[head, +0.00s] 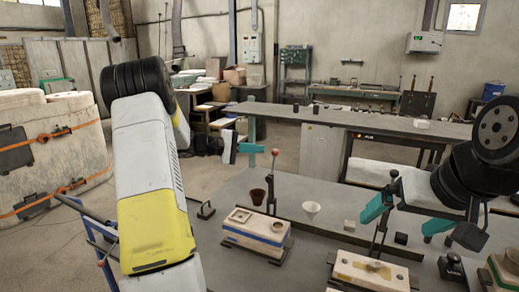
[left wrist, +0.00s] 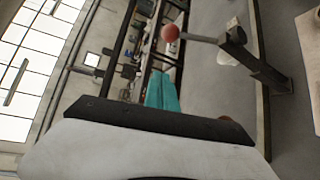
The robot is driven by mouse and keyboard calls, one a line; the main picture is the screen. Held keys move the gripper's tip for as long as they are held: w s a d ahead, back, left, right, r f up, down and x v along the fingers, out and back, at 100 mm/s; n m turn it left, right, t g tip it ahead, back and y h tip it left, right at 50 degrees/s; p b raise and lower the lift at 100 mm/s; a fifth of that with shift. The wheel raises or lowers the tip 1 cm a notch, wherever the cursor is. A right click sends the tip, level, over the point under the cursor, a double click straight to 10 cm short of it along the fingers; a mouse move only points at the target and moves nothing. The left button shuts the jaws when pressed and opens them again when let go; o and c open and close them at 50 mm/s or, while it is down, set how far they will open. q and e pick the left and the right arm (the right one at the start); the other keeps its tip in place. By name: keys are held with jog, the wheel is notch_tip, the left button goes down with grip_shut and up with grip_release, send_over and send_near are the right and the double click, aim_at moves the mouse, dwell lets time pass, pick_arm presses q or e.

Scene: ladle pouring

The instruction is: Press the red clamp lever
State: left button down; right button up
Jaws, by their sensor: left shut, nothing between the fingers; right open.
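A clamp lever with a red ball knob (head: 275,152) stands upright behind the left mold block, its dark post rising from the table. My left gripper (head: 258,148), with teal fingers, is shut and empty just left of the knob at about the same height; a small gap seems to separate them. In the left wrist view the red knob (left wrist: 171,33) sits on a grey lever arm beyond the teal fingers (left wrist: 162,92).
The left mold block (head: 255,236) with a blue stripe and a middle mold block (head: 370,272) stand on the grey table (head: 310,250). A long bench (head: 320,117) runs behind.

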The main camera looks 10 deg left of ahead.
pick_arm(q)
jog(key=d, duration=0.1)
jog(key=s+d, duration=0.1)
jog(key=d, duration=0.2)
jog(key=shift+s+d+r, duration=0.1)
jog(key=shift+s+d, duration=0.05)
jog(key=shift+s, duration=0.1)
dwell(0.3)
